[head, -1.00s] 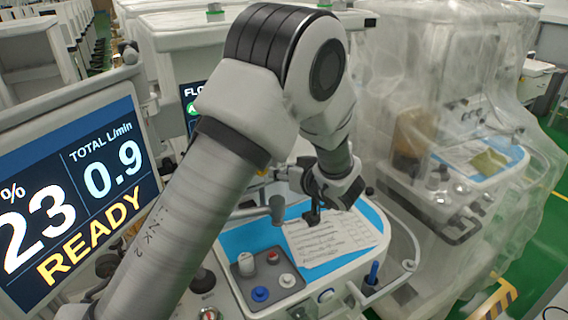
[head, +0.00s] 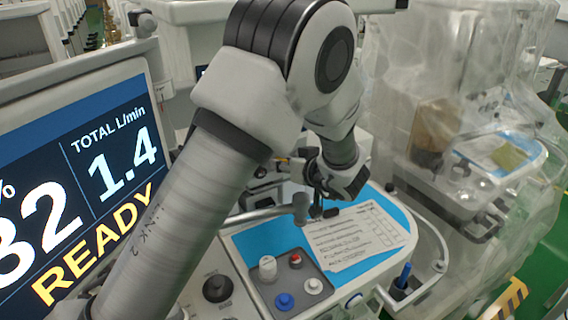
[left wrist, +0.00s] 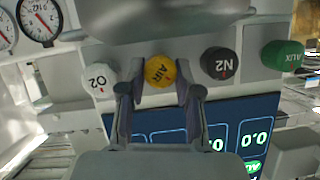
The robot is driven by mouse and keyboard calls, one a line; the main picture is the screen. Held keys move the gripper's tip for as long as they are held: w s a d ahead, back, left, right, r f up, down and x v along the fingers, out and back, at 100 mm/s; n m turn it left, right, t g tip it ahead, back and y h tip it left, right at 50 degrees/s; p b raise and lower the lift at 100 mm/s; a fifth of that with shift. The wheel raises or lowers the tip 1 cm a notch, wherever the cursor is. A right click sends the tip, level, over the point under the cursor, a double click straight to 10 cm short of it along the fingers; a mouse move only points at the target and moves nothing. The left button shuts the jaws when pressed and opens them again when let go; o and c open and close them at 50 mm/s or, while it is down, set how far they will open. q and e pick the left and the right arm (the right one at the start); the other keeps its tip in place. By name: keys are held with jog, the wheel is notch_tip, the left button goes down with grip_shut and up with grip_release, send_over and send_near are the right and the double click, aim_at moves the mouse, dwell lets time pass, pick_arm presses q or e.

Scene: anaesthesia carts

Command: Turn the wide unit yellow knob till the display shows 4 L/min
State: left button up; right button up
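The yellow knob (left wrist: 160,71), marked AIR, sits in a row between the white O2 knob (left wrist: 101,77) and the black N2 knob (left wrist: 219,63). My left gripper (left wrist: 158,74) has a finger on each side of the yellow knob and looks closed on it; the exact contact is hard to see. In the head view my left gripper (head: 322,202) is small and dark, and the yellow knob does not show. The large display (head: 84,190) reads TOTAL L/min 1.4 and READY; its left number is partly cut off. My right gripper is out of view.
A green AUX knob (left wrist: 282,54) is at the right of the row, and dial gauges (left wrist: 40,18) are at upper left. A blue work surface (head: 262,240) holds a paper sheet (head: 358,236) and a small knob panel (head: 290,278). Plastic-covered equipment (head: 460,120) stands at right.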

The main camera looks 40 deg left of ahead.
pick_arm(q)
grip_shut()
jog(key=shift+s+a+f+n+t+h+b, duration=0.1)
jog(key=shift+n+t+h+b, duration=0.3)
jog(key=shift+n+t+b, duration=0.6)
jog(key=n+t+b, duration=0.1)
jog(key=n+b, duration=0.1)
jog(key=shift+s+b, duration=0.1)
jog(key=shift+b, duration=0.3)
jog(key=shift+n+b, duration=0.4)
jog(key=shift+b, duration=0.1)
